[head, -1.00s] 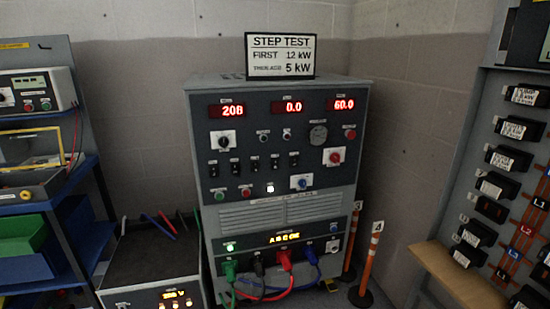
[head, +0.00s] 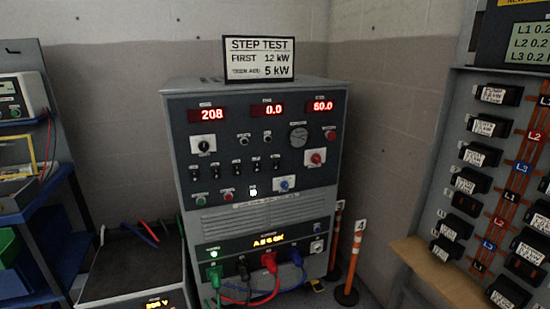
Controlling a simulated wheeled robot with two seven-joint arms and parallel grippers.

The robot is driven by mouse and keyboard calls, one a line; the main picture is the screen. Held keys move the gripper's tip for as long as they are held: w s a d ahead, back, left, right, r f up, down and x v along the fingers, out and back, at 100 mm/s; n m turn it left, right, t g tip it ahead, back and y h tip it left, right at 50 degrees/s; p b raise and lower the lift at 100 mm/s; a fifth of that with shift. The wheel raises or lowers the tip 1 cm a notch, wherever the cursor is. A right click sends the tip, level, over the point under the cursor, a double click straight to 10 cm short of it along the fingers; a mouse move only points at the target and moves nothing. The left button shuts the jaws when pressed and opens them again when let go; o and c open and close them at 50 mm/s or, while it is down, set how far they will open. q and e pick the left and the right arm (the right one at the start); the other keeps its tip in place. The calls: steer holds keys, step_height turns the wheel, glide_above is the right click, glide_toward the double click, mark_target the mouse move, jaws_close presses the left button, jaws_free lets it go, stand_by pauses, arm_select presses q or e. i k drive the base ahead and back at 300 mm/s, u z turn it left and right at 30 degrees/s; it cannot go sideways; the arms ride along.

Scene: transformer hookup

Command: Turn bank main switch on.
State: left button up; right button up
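The grey load bank cabinet (head: 262,211) stands in the middle of the head view. Its red displays read 208 (head: 208,115), 0.0 (head: 267,110) and about 60.0 (head: 320,106). Below them are a black rotary knob (head: 203,145), a red rotary knob (head: 315,157) on a pale plate, a blue knob (head: 284,184) and a row of black toggle switches (head: 239,168). The labels are too small to tell which is the main switch. A white lamp (head: 253,192) and a green lamp (head: 214,254) are lit. Neither of my grippers is in view.
Green, black, red and blue plugs (head: 269,262) with cables sit low on the cabinet front. A step test sign (head: 259,59) stands on top. Orange posts (head: 350,263) stand right of it. A breaker panel (head: 497,180) is at right, a blue-shelved rack (head: 40,207) at left.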

mark_target(315, 159)
steer(key=z, duration=0.55)
steer(key=k, duration=0.65)
steer(key=z, duration=1.05)
steer(key=i, duration=0.55)
steer(key=z, duration=0.6)
steer(key=i, duration=0.85)
steer(key=u, duration=0.7)
steer(key=i, duration=0.85)
steer(key=u, duration=0.75)
